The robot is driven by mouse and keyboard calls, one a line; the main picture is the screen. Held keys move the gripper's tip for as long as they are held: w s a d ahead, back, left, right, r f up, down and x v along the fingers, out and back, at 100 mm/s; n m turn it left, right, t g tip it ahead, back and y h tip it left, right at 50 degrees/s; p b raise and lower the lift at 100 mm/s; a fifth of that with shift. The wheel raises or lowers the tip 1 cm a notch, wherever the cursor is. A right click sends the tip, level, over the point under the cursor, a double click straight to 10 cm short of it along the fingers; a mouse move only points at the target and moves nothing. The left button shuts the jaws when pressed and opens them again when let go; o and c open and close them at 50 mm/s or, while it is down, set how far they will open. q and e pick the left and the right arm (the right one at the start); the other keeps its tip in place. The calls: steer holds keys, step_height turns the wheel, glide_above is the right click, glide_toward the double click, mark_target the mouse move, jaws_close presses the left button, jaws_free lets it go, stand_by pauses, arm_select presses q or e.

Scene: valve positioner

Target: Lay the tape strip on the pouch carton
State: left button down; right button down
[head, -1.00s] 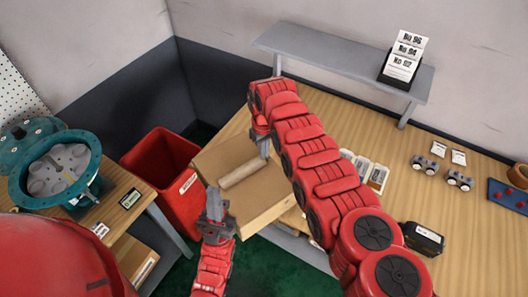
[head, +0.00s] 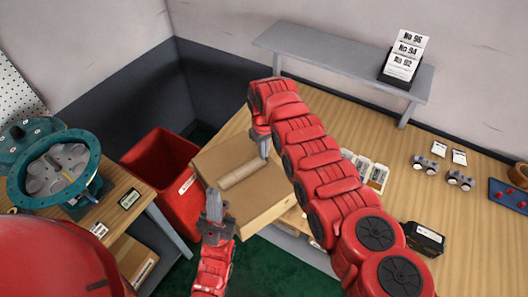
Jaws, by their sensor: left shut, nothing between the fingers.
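The pouch carton (head: 265,199) is a brown cardboard box at the near left edge of the wooden bench. The tape strip (head: 243,173) is a tan band lying across the top of the carton. My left gripper (head: 213,204) is shut and empty, pointing up at the near left side of the carton, just short of the strip's near end. My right gripper (head: 263,147) points down at the strip's far end. Its fingers are small and partly hidden by my arm, so I cannot tell whether it holds the strip.
A red bin (head: 165,180) stands left of the carton. A side table (head: 145,195) holds a teal valve body (head: 62,170). On the bench (head: 390,210) are white cards (head: 362,167), a black box (head: 424,238) and small metal parts (head: 425,164). A grey shelf (head: 330,62) stands behind.

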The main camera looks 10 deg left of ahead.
steer(key=shift+f, duration=0.1)
steer(key=c, duration=1)
jaws_free()
